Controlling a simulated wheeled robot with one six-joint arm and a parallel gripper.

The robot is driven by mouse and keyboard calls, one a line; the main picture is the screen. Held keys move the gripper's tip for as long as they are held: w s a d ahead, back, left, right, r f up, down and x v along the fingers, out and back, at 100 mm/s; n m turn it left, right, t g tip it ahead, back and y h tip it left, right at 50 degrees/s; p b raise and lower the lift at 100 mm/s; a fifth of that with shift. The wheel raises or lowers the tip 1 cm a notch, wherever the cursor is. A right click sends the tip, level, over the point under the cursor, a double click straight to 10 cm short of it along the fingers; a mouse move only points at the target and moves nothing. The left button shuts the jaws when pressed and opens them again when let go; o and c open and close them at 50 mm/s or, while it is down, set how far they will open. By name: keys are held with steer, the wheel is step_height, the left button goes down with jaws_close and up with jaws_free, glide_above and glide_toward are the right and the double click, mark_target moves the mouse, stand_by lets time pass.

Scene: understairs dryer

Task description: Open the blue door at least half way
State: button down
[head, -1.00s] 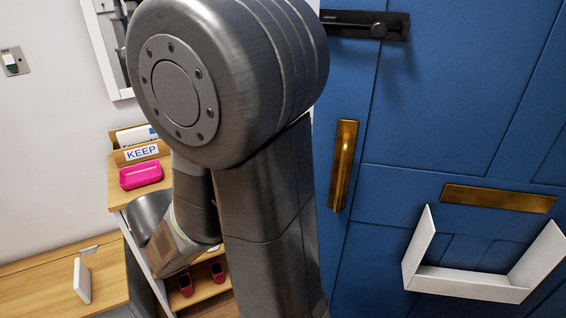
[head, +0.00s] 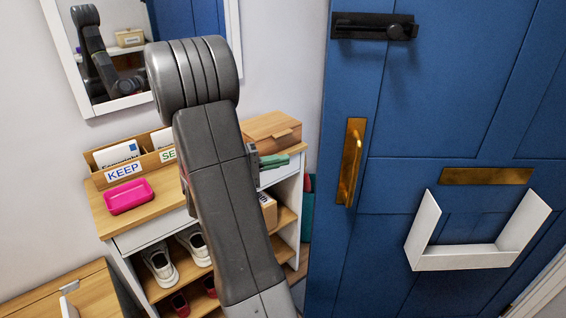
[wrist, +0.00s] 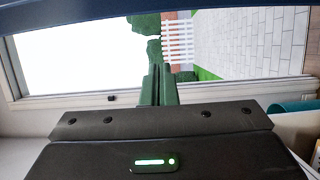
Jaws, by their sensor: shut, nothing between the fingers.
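The blue door (head: 420,120) fills the right of the head view, with an upright brass handle (head: 351,162) near its left edge. It stands ajar: the wrist view shows garden and paving between a blue strip (wrist: 12,15), which looks like the door, and the white frame (wrist: 60,102). My gripper (wrist: 158,82) has green fingers pressed together, pointing into this gap with nothing between them. In the head view its green fingers (head: 276,160) show left of the door's edge, above the shelf unit, clear of the handle. How far the door is open is hard to tell.
A black bolt (head: 373,27), a brass letter plate (head: 486,176) and a white letter cage (head: 460,258) are on the door. Left stands a shelf unit (head: 118,222) with shoes, a pink tray (head: 128,195) and a letter sorter (head: 165,155). A mirror (head: 195,30) hangs above.

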steer(key=s+d+p, duration=0.1)
steer(key=d, duration=0.7)
steer(key=shift+s, duration=0.25)
